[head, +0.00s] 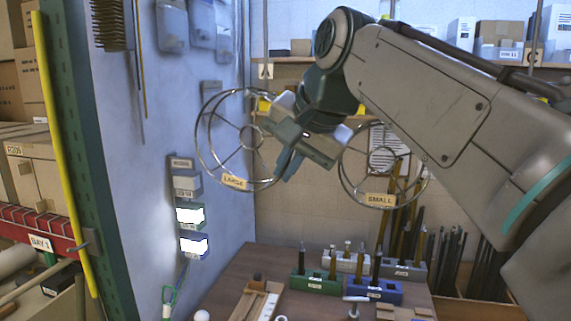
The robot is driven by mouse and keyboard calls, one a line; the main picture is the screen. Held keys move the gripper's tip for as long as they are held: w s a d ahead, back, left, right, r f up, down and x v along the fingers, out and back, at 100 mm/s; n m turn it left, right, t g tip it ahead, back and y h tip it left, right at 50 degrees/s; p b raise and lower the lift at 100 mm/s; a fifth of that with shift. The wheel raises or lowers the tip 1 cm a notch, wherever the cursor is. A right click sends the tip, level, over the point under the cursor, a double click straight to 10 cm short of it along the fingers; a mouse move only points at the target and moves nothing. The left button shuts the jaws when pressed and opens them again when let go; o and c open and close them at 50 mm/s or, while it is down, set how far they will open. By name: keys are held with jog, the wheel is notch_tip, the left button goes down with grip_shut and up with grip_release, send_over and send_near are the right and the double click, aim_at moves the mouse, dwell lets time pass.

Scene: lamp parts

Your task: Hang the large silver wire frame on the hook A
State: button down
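The large silver wire frame (234,182), a spoked double ring with a "LARGE" tag, is left of centre, above table height. My gripper (287,168) is at its right rim, fingers pointing down and left. They overlap the rim in this view; I cannot tell whether they are closed on it. A similar wire frame with a "SMALL" tag (380,200) is to the right, partly behind my gripper and arm. A vertical rod with a small tag (266,71) hangs above the large frame; the tag seems to read "A", but is too small to be sure.
A brown table (232,274) below holds coloured blocks with upright pegs (316,282) and small tools. A pale panel (130,130) with switch boxes (190,215) stands at left, beside a shelf of cartons (35,165). A second tagged rod (534,52) hangs at upper right.

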dwell(0.4)
jog(key=c, duration=1.5)
grip_release()
jog(key=shift+c, duration=0.2)
jog(key=v, duration=1.4)
jog(key=s+d+f+n+g+h, duration=0.1)
jog(key=s+d+f+n, duration=0.1)
jog(key=f, duration=2)
jog(key=s+d+f+n+g+h+b, duration=0.1)
jog(key=s+d+f+n+h, duration=0.1)
jog(key=f, duration=2)
jog(key=s+d+n, duration=0.1)
jog(key=s+d, duration=0.1)
jog(key=s, duration=0.1)
jog(key=shift+f+g+h, duration=0.15)
jog(key=shift+g+h, duration=0.15)
jog(key=shift+d, duration=0.15)
